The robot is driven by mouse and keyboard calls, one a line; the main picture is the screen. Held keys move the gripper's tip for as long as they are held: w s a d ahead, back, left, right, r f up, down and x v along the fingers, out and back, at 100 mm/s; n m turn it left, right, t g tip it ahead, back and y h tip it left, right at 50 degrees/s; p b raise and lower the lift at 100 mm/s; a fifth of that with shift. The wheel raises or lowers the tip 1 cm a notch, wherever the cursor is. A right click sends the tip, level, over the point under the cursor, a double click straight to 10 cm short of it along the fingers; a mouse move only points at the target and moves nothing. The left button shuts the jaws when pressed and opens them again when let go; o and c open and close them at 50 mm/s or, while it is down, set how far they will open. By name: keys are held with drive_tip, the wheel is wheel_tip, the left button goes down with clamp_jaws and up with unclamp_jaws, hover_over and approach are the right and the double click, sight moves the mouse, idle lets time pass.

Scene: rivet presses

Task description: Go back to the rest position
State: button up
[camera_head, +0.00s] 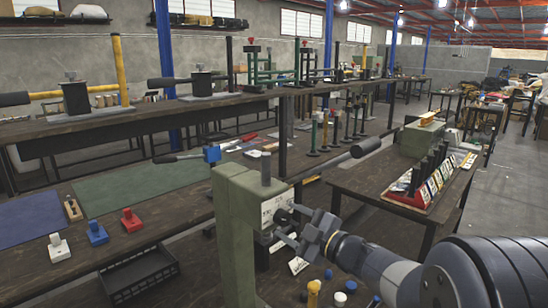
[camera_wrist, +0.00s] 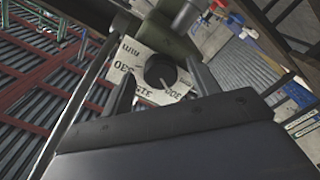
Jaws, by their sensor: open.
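My gripper (camera_head: 291,226) is at the right side of a green rivet press (camera_head: 238,230), close to its white label plate. In the wrist view, my gripper (camera_wrist: 165,80) has its two dark fingers apart, with a round dark knob (camera_wrist: 160,71) between their tips. The knob stands in front of the label plate (camera_wrist: 128,62), whose lettering is partly covered. I cannot tell whether the fingers touch the knob. Nothing is clearly held.
A workbench (camera_head: 190,235) carries red, blue and white blocks and a black crate (camera_head: 138,275). At right, another table (camera_head: 375,180) holds a red rack (camera_head: 425,190) of several dark items. A dark cylindrical handle (camera_head: 366,147) sticks out above my arm. Open floor (camera_head: 500,200) lies at far right.

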drive_tip(key=v, duration=1.1)
drive_tip(key=x, duration=1.1)
drive_tip(key=shift+a, duration=0.15)
drive_tip(key=shift+r+m+p, duration=0.2)
drive_tip(key=shift+m+p, duration=0.1)
drive_tip(key=shift+p, duration=0.35)
drive_tip(key=shift+m+p, duration=0.8)
drive_tip(key=shift+p, duration=0.05)
drive_tip(key=m+p, duration=0.4)
drive_tip(key=p, duration=0.1)
drive_tip(key=shift+m, duration=0.3)
drive_tip(key=m+p, duration=0.4)
drive_tip(key=p, duration=0.2)
drive_tip(key=shift+s+m, duration=0.1)
drive_tip(key=shift+m, duration=0.2)
drive_tip(key=shift+s+d+f+m, duration=0.1)
drive_tip(key=shift+d+f+m, duration=0.05)
drive_tip(key=shift+d+m, duration=0.15)
drive_tip(key=b+v, duration=0.1)
drive_tip(key=v, duration=0.8)
drive_tip(key=shift+s+d, duration=0.15)
drive_tip(key=shift+s, duration=0.1)
